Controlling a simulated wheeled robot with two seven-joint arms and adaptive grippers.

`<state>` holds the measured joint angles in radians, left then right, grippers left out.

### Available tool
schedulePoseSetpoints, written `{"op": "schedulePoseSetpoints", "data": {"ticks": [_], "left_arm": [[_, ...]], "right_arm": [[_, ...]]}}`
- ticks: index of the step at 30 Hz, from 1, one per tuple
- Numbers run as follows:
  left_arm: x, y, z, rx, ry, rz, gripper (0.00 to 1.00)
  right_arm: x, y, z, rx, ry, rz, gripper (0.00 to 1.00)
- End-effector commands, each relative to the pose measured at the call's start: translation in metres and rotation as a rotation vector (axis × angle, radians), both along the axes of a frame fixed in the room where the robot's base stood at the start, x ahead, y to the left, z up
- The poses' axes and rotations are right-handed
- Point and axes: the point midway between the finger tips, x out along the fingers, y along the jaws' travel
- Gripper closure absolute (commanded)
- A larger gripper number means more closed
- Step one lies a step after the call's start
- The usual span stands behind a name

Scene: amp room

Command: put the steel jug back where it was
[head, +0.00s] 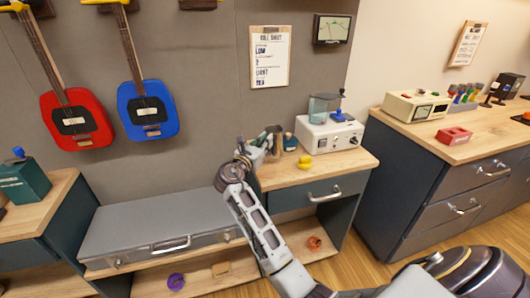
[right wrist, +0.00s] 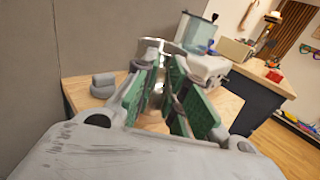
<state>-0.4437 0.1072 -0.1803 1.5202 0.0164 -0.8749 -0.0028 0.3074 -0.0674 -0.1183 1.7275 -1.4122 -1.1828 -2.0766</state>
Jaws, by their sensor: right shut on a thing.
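My right gripper (right wrist: 163,88) is shut on the steel jug (right wrist: 157,84), which shows as a shiny metal surface between the green-padded fingers in the right wrist view. The fingers hide much of the jug. In the head view my right gripper (head: 258,150) is over the back left part of the small wooden-topped table (head: 345,164). There the jug is hard to make out among the arm and small things. I cannot tell whether the jug touches the tabletop. My left gripper is not in view.
A white machine (head: 328,136) with a clear tank stands right of my gripper. A yellow duck-like thing (head: 304,161) and a dark green container (head: 290,142) stand nearby. A low grey case (head: 160,226) lies left. The table's front right is clear.

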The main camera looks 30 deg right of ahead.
Motion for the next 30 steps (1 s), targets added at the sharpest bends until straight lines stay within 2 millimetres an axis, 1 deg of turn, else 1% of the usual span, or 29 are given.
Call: {"op": "schedulePoseSetpoints", "data": {"ticks": [5,7,9,15,30], "left_arm": [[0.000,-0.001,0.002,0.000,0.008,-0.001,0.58],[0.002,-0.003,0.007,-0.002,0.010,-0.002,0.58],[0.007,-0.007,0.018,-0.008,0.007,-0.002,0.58],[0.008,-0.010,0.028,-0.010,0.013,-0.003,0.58],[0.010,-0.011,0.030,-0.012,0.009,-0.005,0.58]], "right_arm": [[0.000,0.000,-0.012,-0.002,0.001,0.000,1.00],[0.000,0.000,-0.019,-0.002,0.001,0.000,1.00],[0.000,0.000,-0.026,-0.001,0.001,0.000,1.00],[0.000,0.000,-0.039,-0.001,0.000,0.000,1.00],[0.000,0.000,-0.042,-0.001,0.000,0.000,1.00]]}}
